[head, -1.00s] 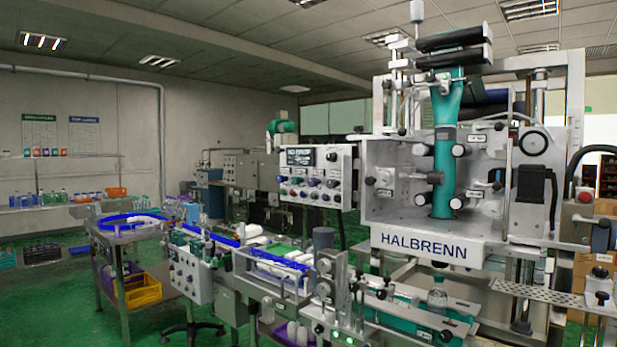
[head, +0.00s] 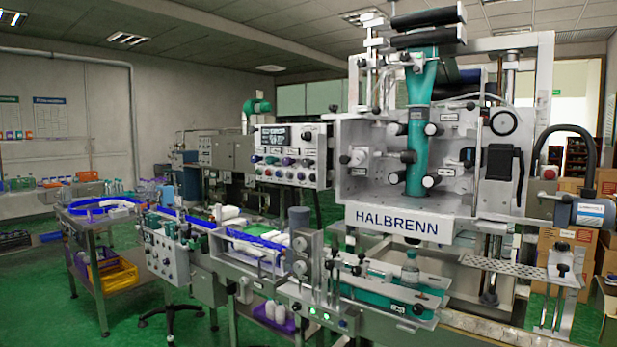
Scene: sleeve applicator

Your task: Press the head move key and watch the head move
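The applicator head (head: 398,222) is a large white and metal unit marked HALBRENN, with a teal sleeve (head: 418,130) running down its middle over rollers. The control panel (head: 292,153) stands left of the head, with a small dark display and several coloured knobs or buttons. The lettering on its keys is too small to read, so I cannot tell which is the head move key. A second panel (head: 165,255) with knobs sits lower left on the conveyor. Neither of my grippers is in view.
The conveyor (head: 262,250) with white bottles runs along the front. A round blue-rimmed table (head: 98,212) stands at the left, above yellow and purple crates. A perforated shelf (head: 517,268) juts out at the right. Cardboard boxes (head: 560,262) stand behind it. Green floor lies open at the left.

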